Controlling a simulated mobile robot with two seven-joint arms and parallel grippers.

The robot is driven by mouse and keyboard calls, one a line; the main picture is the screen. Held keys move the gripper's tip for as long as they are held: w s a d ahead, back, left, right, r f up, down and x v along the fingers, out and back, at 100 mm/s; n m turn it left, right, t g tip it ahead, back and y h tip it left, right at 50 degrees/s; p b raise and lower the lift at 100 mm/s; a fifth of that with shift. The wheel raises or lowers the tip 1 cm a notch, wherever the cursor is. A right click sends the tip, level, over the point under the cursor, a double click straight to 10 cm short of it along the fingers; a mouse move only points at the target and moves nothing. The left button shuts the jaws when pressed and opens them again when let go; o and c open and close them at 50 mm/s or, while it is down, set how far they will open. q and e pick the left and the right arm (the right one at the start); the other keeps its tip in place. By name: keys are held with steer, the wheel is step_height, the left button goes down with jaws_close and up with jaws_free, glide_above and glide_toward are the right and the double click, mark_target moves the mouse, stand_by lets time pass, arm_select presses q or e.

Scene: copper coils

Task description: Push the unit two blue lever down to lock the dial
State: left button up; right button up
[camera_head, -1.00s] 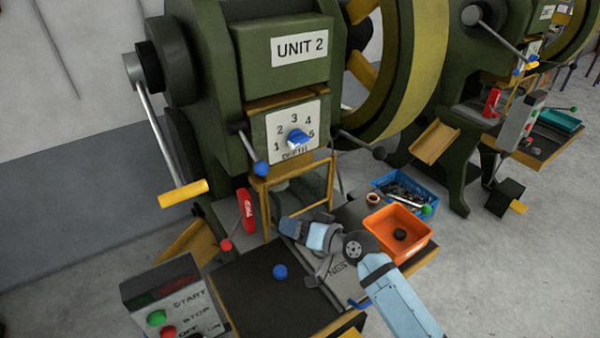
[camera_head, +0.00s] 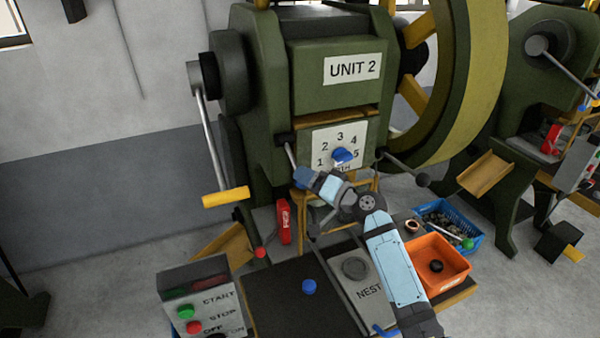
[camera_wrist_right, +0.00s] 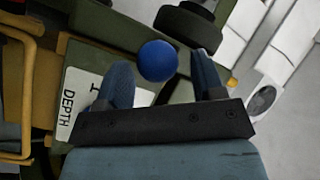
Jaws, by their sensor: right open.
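The unit two machine (camera_head: 340,65) is a green press labelled UNIT 2. Its white dial plate (camera_head: 326,136) carries numbers and a blue knob (camera_head: 343,155) pointing to the right. The lever (camera_head: 291,154) hangs down at the left of the plate; its blue ball is hidden behind my right gripper (camera_head: 303,177) in the head view. In the right wrist view the blue ball (camera_wrist_right: 158,61) shows between the two open fingers, nearer the left one. I cannot tell whether a finger touches it. My left gripper is not in view.
A black-ended lever (camera_head: 423,180) sticks out right of the dial. A yellow-handled crank (camera_head: 226,197) is at the left.

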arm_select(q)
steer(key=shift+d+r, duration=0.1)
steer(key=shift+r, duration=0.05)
arm_select(e)
steer(key=shift+x, duration=1.4)
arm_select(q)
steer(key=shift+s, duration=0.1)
arm_select(e)
steer(key=shift+c, duration=0.3)
